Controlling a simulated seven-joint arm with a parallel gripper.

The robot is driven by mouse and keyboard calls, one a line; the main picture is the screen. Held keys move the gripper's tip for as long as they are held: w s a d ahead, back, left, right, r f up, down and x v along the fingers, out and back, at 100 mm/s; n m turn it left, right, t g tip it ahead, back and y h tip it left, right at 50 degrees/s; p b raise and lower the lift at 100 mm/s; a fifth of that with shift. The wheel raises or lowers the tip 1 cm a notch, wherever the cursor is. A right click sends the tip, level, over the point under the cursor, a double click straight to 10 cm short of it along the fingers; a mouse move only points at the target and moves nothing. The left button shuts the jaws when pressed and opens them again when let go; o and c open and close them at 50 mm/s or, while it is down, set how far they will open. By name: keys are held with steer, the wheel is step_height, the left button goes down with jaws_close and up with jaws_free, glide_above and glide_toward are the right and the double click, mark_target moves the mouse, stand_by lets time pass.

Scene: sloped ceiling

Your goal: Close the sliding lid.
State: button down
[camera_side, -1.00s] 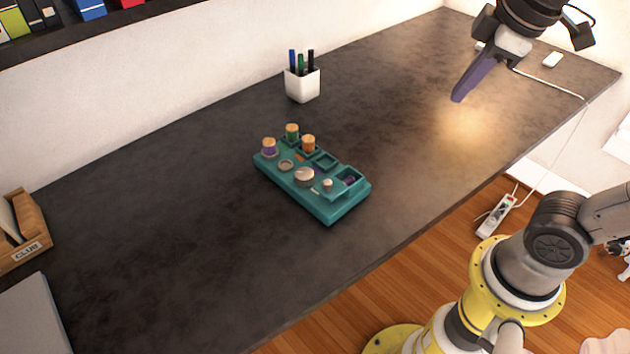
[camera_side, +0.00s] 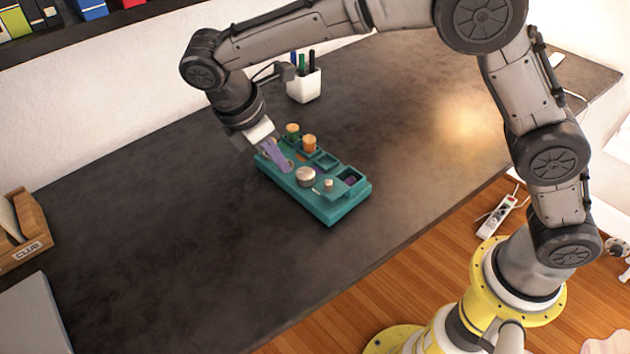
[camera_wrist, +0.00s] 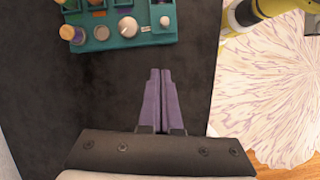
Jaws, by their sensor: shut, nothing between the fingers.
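A teal box (camera_side: 325,210) sits on the dark table, with small compartments, round knobs and wooden-topped pegs. Its sliding lid (camera_side: 333,190) is a teal plate with a small pale knob, at the box's right end. An open compartment (camera_side: 350,181) with something dark purple inside shows beside the lid. The box also shows at the top of the wrist view (camera_wrist: 100,44), partly cut off. My gripper (camera_side: 287,168) has purple fingers, shut and empty. In the side view it overlaps the box's left end; in the wrist view the fingers (camera_wrist: 161,72) appear apart from the box.
A white cup with pens (camera_side: 303,86) stands behind the box. A wooden holder (camera_side: 22,230) and a grey flat object (camera_side: 30,315) lie at the left. The table in front of the box is clear.

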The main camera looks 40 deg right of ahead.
glide_toward(337, 181)
steer(key=a+f, duration=0.5)
steer(key=shift+s+d, duration=0.15)
steer(key=shift+d, duration=0.35)
steer(key=shift+s+d, duration=0.15)
steer(key=shift+d, duration=0.4)
steer(key=d, duration=0.6)
steer(key=shift+d, duration=0.25)
